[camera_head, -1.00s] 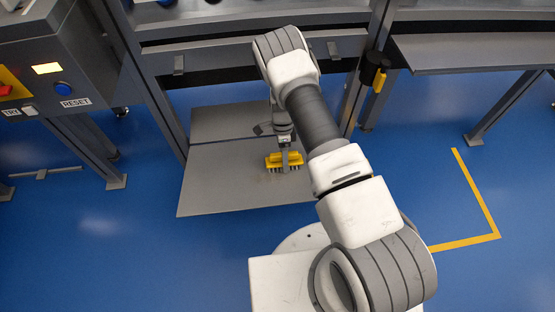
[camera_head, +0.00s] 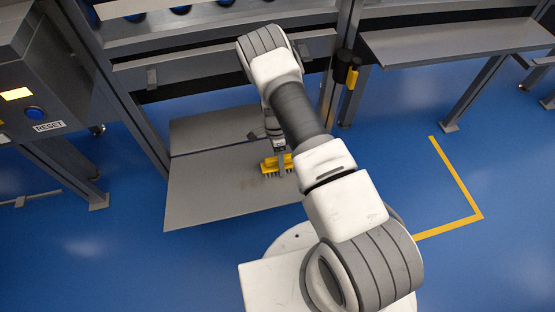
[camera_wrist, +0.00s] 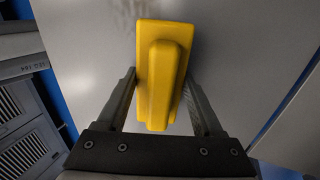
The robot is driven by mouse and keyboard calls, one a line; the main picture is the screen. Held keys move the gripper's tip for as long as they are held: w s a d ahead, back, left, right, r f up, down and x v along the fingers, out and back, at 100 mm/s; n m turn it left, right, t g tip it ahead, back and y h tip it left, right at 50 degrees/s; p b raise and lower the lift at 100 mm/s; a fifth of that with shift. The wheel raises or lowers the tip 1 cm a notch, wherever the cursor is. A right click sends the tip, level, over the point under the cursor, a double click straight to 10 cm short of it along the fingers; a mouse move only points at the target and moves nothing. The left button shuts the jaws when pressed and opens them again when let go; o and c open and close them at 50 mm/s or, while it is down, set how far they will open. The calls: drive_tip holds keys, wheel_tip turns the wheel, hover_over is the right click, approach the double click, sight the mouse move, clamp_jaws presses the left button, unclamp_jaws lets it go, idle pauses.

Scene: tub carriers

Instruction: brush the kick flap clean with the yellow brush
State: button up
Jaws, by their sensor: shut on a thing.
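The yellow brush (camera_head: 270,166) is at the kick flap, bristles down, with its bristles at or just above the surface; I cannot tell if they touch. My gripper (camera_head: 281,160) is shut on the brush from above. In the wrist view my gripper's two fingers (camera_wrist: 160,105) stand on either side of the brush's raised grip (camera_wrist: 160,75). The kick flap (camera_head: 215,200) is a grey sloping plate low between the frame posts. A faint brownish smudge (camera_head: 250,183) lies on it just left of the brush. A dark smudge (camera_wrist: 122,12) also shows at the top of the wrist view.
A control box with a blue button (camera_head: 34,112) and RESET label stands at the left. A grey post (camera_head: 338,75) with a yellow-black device (camera_head: 350,77) rises right of the flap. A grey shelf (camera_head: 450,42) is at upper right. Blue floor (camera_head: 400,180) is clear at right.

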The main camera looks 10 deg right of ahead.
sight(265, 168)
drive_tip(key=shift+s+a, duration=0.15)
drive_tip(key=shift+s, duration=0.05)
drive_tip(key=shift+s+a+f+b, duration=0.1)
drive_tip(key=shift+a+b, duration=0.25)
drive_tip(key=shift+a, duration=0.9)
drive_tip(key=shift+a+f+b, duration=0.1)
drive_tip(key=shift+a+b, duration=0.25)
drive_tip(key=shift+a, duration=0.9)
drive_tip(key=shift+a+r, duration=0.15)
drive_tip(key=shift+a, duration=1.3)
drive_tip(key=shift+a+r, duration=0.1)
drive_tip(key=shift+a, duration=4.45)
drive_tip(key=shift+s+a+r+p, duration=0.1)
drive_tip(key=shift+s+r+p, duration=0.25)
drive_tip(key=shift+s+p, duration=0.25)
drive_tip(key=shift+s, duration=0.1)
drive_tip(key=shift+s+d+f, duration=0.1)
drive_tip(key=shift+d, duration=1.15)
drive_tip(key=shift+d+f, duration=0.1)
drive_tip(key=shift+d, duration=1.15)
drive_tip(key=shift+d+r, duration=0.15)
drive_tip(key=shift+d, duration=2.65)
drive_tip(key=shift+d+b, duration=0.55)
drive_tip(key=shift+d, duration=2.85)
drive_tip(key=shift+r, duration=0.1)
drive_tip(key=shift+p+v, duration=1.2)
drive_tip(key=shift+v, duration=1.8)
